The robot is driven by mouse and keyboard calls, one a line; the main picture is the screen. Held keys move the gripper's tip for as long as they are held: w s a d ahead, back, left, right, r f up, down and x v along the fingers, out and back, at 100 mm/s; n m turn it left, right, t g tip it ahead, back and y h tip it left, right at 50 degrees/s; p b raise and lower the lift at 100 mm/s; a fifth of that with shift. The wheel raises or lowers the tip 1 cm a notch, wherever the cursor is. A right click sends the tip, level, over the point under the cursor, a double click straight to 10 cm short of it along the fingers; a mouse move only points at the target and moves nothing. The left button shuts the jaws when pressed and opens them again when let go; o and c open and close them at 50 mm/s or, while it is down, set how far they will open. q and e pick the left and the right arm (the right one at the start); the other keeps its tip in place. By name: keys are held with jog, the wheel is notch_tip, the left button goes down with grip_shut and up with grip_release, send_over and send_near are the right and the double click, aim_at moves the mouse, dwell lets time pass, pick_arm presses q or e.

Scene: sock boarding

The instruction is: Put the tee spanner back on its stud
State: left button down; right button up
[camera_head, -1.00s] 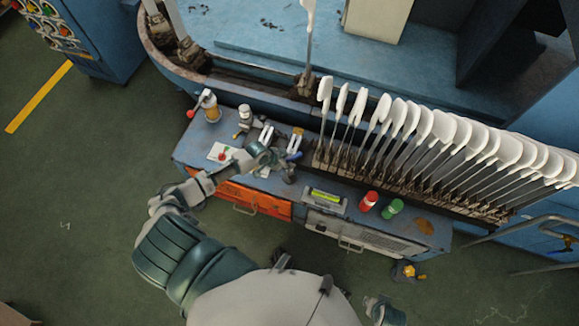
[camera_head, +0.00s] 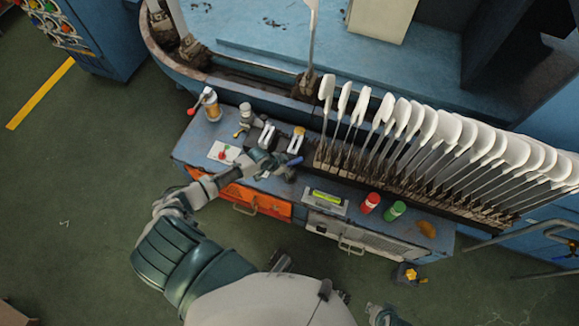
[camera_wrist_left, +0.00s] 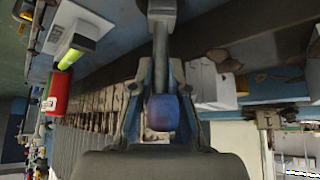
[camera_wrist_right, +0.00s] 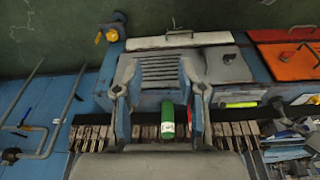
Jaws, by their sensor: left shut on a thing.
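My left gripper (camera_head: 280,168) is over the left half of the blue bench, shut on the tee spanner. The spanner's blue grip end (camera_head: 295,161) sticks out to the right of the fingers. In the left wrist view the spanner (camera_wrist_left: 162,112) lies between the left fingers, with a grey metal bar running up from its blue-purple end. Its lower part is hidden. I cannot make out the stud; the bench under the left gripper is partly covered by the hand. My right gripper (camera_wrist_right: 160,95) is open and empty, apart from the bench.
The bench (camera_head: 330,222) carries a green-vial level (camera_head: 326,197), a red can (camera_head: 370,202), a green can (camera_head: 396,210) and a white card (camera_head: 224,152). Two upright metal pieces stand behind the left gripper. A row of white sock boards (camera_head: 440,130) lines the right rear.

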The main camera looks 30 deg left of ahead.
pick_arm(q)
jog(key=shift+f, duration=0.1)
pick_arm(e)
jog(key=shift+s, duration=0.1)
pick_arm(q)
jog(key=c, duration=1.6)
grip_release()
jog(key=o, duration=0.5)
jog(key=shift+c, duration=0.2)
pick_arm(e)
jog(key=shift+r, duration=0.35)
jog(key=shift+d, duration=0.1)
